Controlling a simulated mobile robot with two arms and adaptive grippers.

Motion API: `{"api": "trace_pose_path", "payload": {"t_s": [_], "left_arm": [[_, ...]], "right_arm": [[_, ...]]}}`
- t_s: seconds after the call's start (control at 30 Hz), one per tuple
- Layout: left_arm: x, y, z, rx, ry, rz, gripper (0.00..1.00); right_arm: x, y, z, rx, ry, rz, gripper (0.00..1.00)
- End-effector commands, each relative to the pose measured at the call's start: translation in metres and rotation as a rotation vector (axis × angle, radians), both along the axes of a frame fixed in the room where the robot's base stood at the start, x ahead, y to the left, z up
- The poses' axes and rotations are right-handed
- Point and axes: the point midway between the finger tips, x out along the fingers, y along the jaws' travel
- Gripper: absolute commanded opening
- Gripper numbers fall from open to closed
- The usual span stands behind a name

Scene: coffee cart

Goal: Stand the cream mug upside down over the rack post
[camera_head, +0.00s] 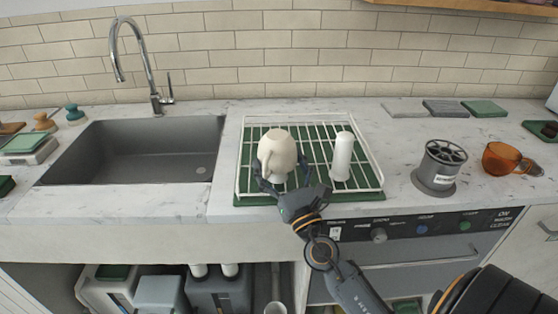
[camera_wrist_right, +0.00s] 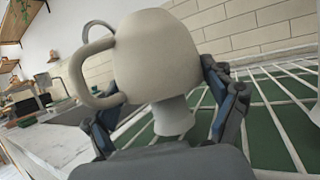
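The cream mug (camera_head: 277,152) is upside down over the left post of the white wire rack (camera_head: 322,125), handle to the left. The lower part of that white post (camera_wrist_right: 173,119) shows under the mug's rim. In the right wrist view, the mug (camera_wrist_right: 157,55) fills the middle. My right gripper (camera_head: 281,172) is at the rack's front, its fingers spread on either side of the mug, close to its lower part. The fingers look open; contact with the mug is hard to judge. A second white post (camera_head: 342,158) stands bare to the right. My left gripper is not in view.
A green mat (camera_head: 253,200) lies under the rack. A grey sink (camera_head: 140,145) with a tall tap (camera_head: 146,70) is to the left. A grey cylindrical holder (camera_head: 436,168) and an orange glass cup (camera_head: 503,160) stand to the right. Flat coasters (camera_head: 445,108) lie behind them.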

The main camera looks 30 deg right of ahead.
Motion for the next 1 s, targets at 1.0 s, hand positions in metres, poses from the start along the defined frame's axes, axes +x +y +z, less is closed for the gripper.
{"api": "trace_pose_path", "payload": {"t_s": [1.0], "left_arm": [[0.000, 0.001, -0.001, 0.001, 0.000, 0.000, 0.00]], "right_arm": [[-0.064, 0.012, -0.029, -0.003, 0.008, 0.002, 1.00]]}}
